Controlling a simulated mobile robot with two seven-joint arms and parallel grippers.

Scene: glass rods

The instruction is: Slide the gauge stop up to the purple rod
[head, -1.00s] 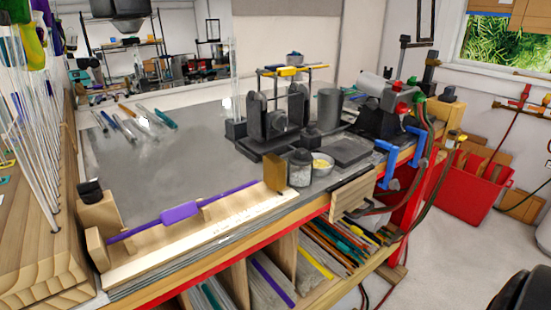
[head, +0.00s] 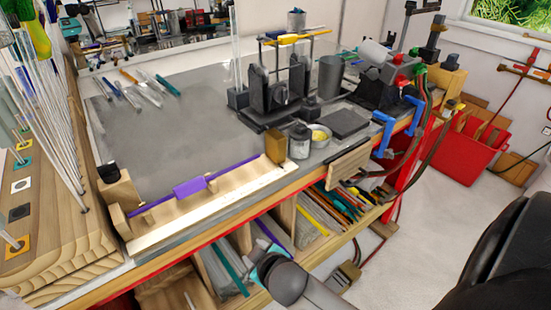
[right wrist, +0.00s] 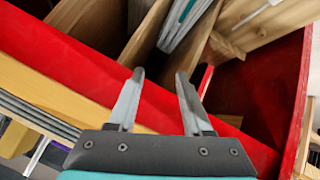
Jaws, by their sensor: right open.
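The purple rod (head: 235,170) lies on a pale wooden gauge (head: 215,210) along the bench's front edge. A thicker purple sleeve (head: 190,187) surrounds its middle. Its left end is close to an upright wooden block (head: 117,218); behind that is a wooden post with a black knob (head: 108,172). Its right end is close to a brown block (head: 275,146); I cannot tell whether they touch. Which block is the gauge stop is not clear. My right gripper (right wrist: 160,75) is open and empty, low in front of the bench's shelf compartments. My left gripper is not in view.
Upright glass rods stand in a wooden rack (head: 60,225) at left. A jar (head: 299,140) and a yellow-filled bowl (head: 319,136) sit right of the gauge. The red bench edge (right wrist: 70,75) and wooden dividers (right wrist: 150,35) are close to my right fingers.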

